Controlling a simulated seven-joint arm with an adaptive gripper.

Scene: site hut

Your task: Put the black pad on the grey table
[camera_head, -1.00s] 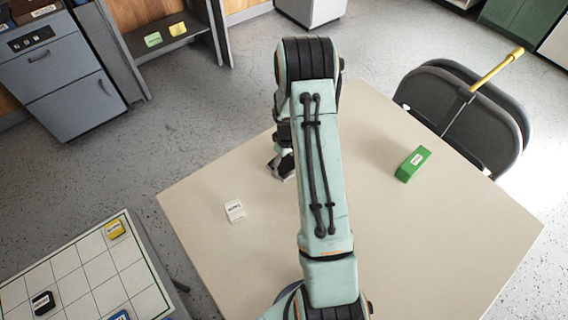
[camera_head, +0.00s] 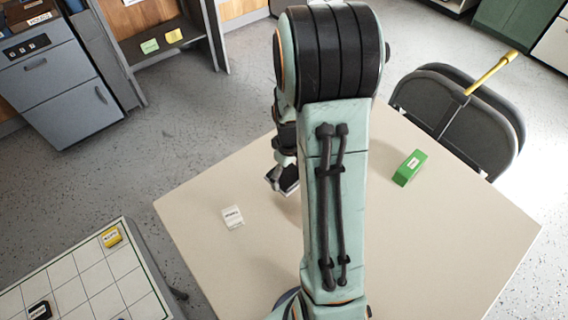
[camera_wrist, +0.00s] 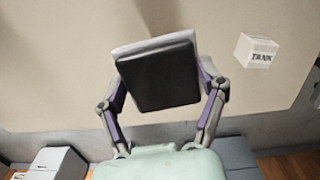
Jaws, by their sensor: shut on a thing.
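My gripper (camera_wrist: 160,92) is shut on the black pad (camera_wrist: 158,78), a dark rectangular block with a pale edge, held between its two fingers in the wrist view. In the head view the pad (camera_head: 287,184) shows small and partly hidden below my gripper, left of my arm. It is over the far left part of the pale grey-beige table (camera_head: 420,250); the gap beneath it is hard to judge. My arm hides the table's middle.
A white labelled box (camera_head: 232,217) lies on the table left of my gripper, and a green block (camera_head: 409,167) lies at right. A gridded board (camera_head: 75,290) with yellow and black pieces is at lower left. A folding chair (camera_head: 455,110) stands beyond the table's right side.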

